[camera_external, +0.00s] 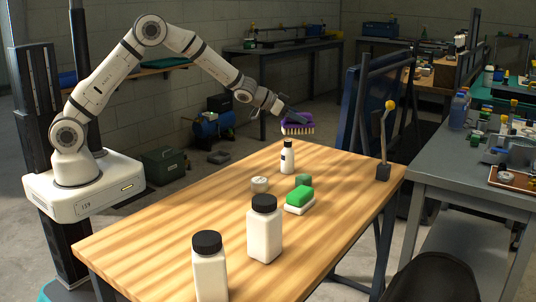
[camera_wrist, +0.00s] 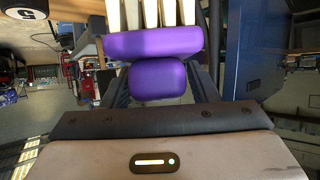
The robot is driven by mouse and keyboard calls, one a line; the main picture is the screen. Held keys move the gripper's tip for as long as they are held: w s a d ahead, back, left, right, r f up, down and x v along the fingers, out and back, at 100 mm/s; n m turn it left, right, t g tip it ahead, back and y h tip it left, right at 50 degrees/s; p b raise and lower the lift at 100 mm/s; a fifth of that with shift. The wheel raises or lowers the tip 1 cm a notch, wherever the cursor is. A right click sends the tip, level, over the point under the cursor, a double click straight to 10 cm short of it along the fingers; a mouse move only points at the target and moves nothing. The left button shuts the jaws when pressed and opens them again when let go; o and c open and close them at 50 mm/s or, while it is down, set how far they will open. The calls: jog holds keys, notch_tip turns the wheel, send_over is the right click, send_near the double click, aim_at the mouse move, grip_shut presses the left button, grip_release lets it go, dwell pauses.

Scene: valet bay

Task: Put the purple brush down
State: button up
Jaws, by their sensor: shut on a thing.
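The purple brush (camera_external: 297,121) is held in the air above the far end of the wooden table (camera_external: 180,215). Its pale bristles point down in the external view. My gripper (camera_external: 290,113) is shut on the brush. In the wrist view the purple brush (camera_wrist: 155,60) shows close up between my dark fingers (camera_wrist: 158,88), with its bristles towards the top edge of the picture. The brush is apart from the tabletop, above a small white bottle with a black cap (camera_external: 287,158).
A yellow-knobbed lever (camera_external: 384,140) stands at the right edge. The table's left part is clear.

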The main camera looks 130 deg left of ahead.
jog(key=s+a+f, duration=0.2)
jog(key=s+a, duration=0.2)
jog(key=shift+n+g, duration=0.3)
jog(key=shift+w+a+f+b, duration=0.15)
jog(key=shift+f+b, duration=0.2)
jog(key=shift+f, duration=1.95)
jog(key=shift+a+f+b, duration=0.1)
jog(key=shift+f+b, duration=0.25)
jog(key=shift+f, duration=1.95)
jog(key=shift+f, duration=0.2)
jog(key=o, duration=1.1)
jog(key=shift+r, duration=0.1)
